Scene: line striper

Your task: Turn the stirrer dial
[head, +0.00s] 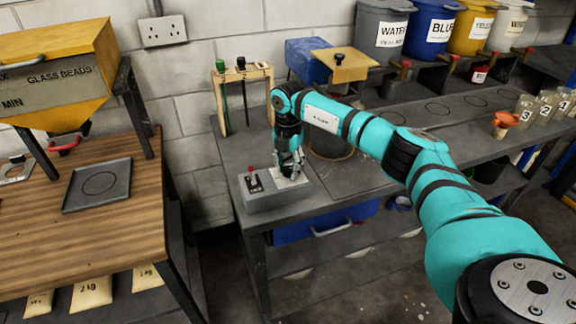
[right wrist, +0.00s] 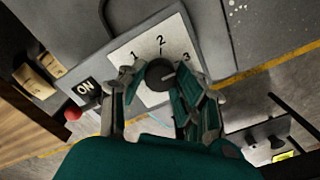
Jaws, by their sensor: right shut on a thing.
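The stirrer dial (right wrist: 160,74) is a dark round knob on a white plate (right wrist: 150,97) marked 1, 2 and 3. A light mark on the knob points right, roughly toward the 3 side. The plate (head: 290,181) sits on top of a grey control box (head: 275,199) at the bench's front corner. My right gripper (right wrist: 161,82) is shut on the dial, one finger on each side. In the head view the right gripper (head: 291,168) reaches down from above and hides the dial. My left gripper is not in view.
A red-tipped switch (head: 250,171) stands beside the dial plate, with an ON label (right wrist: 84,87) in the wrist view. A wooden rack (head: 243,73) with stirring tools is behind. Labelled buckets (head: 380,30) line the back right. A wooden table (head: 90,230) is at left.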

